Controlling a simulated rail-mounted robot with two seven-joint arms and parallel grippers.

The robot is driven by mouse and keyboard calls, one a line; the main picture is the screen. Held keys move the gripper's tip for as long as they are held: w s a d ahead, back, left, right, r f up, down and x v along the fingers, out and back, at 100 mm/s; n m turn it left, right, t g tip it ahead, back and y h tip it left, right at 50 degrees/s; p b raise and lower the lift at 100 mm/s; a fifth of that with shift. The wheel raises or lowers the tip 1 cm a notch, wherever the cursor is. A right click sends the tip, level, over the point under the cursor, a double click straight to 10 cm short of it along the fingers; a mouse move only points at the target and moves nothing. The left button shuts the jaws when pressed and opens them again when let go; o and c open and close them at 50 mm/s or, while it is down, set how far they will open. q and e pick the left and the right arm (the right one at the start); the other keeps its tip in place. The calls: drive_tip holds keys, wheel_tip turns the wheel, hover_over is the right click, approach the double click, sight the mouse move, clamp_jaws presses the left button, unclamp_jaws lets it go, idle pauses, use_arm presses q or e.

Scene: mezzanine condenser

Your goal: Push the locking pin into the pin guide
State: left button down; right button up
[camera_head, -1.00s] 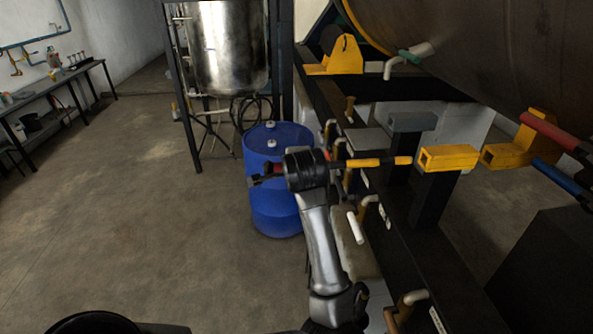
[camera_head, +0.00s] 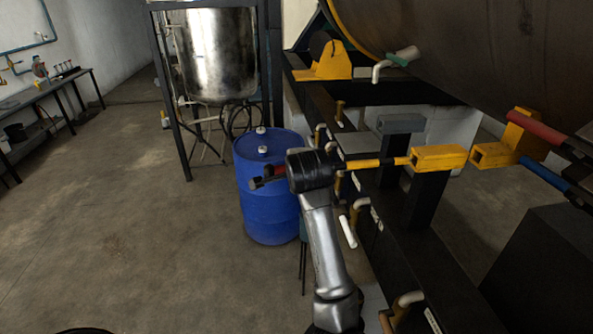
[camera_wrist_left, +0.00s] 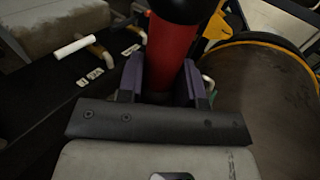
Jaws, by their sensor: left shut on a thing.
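The locking pin shows in the head view as a black and yellow shaft (camera_head: 372,162) pointing right from my left wrist. Its red handle (camera_wrist_left: 172,50) fills the space between the fingers of my left gripper (camera_wrist_left: 160,82) in the wrist view. My left gripper is shut on it. The pin guide (camera_head: 438,158) is a yellow block on a dark post. The pin's tip is at the left opening of the guide; I cannot tell how far inside it is. The shaft looks nearly level and in line with the guide. My right gripper is not in view.
A second yellow block (camera_head: 497,154) stands just right of the guide. Red (camera_head: 545,131) and blue (camera_head: 552,176) bars lie at the right, below the large tank (camera_head: 470,50). A blue drum (camera_head: 268,205) stands behind my left wrist. The floor at left is clear.

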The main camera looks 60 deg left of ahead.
sight(358, 164)
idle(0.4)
use_arm(q)
drive_tip(key=shift+w+d+b, duration=0.2)
drive_tip(key=shift+w+b, duration=0.2)
drive_tip(key=shift+w, duration=0.1)
drive_tip(key=shift+w+d+b, duration=0.15)
drive_tip(key=shift+w+b, duration=0.25)
drive_tip(key=shift+w, duration=0.05)
drive_tip(key=shift+w+d+b, duration=0.2)
drive_tip(key=shift+w+b, duration=0.15)
drive_tip(key=shift+w, duration=0.15)
drive_tip(key=shift+w+r, duration=0.1)
drive_tip(key=shift+w, duration=0.05)
drive_tip(key=shift+w+d, duration=0.1)
